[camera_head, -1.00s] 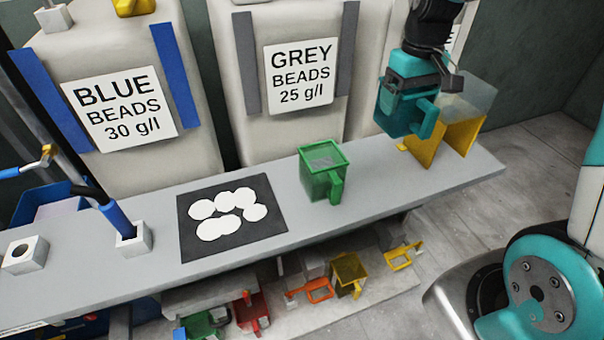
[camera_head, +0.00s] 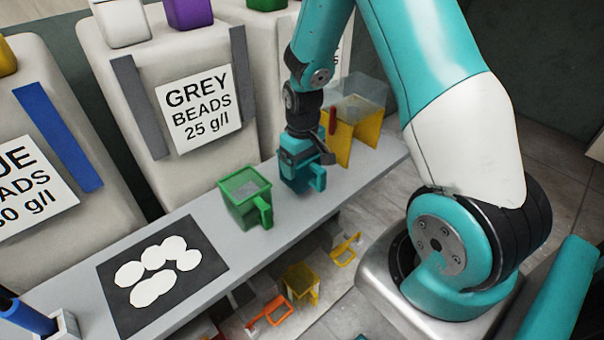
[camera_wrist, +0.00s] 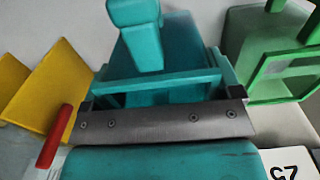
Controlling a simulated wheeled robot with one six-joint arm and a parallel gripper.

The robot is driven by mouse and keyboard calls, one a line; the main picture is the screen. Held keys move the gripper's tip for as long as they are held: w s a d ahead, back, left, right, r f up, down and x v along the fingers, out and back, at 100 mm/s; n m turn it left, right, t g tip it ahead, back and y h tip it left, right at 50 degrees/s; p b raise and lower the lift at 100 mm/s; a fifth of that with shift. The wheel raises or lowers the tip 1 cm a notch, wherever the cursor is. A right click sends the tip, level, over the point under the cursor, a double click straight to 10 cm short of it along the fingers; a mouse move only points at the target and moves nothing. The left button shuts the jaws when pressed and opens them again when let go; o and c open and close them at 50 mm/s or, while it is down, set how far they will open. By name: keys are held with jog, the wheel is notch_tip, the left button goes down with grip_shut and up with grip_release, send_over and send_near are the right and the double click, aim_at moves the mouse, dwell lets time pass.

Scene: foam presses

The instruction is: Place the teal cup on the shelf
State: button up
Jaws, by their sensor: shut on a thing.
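The teal cup (camera_head: 297,176) is a square cup with a side handle (camera_head: 318,178). It is upright at the right part of the grey bench top, between the green cup and the yellow stand. My gripper (camera_head: 301,153) is above it, shut on its upper part. In the wrist view the teal cup (camera_wrist: 165,60) fills the middle, against the dark gripper bar (camera_wrist: 165,125). I cannot tell whether its base touches the bench. A lower shelf (camera_head: 318,268) runs under the bench and holds several coloured cups.
A green cup (camera_head: 243,197) stands just left of the teal cup. A yellow stand (camera_head: 352,142) with a clear hopper is to the right. A black mat (camera_head: 118,290) with white discs lies left. An orange cup (camera_head: 268,313) and a yellow cup (camera_head: 300,282) sit on the lower shelf.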

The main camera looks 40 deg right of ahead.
aim_at(302, 177)
jog(key=shift+f+p, duration=0.3)
jog(key=shift+f, duration=2.15)
jog(key=shift+f, duration=0.1)
jog(key=o, duration=0.8)
jog(key=shift+c, duration=0.2)
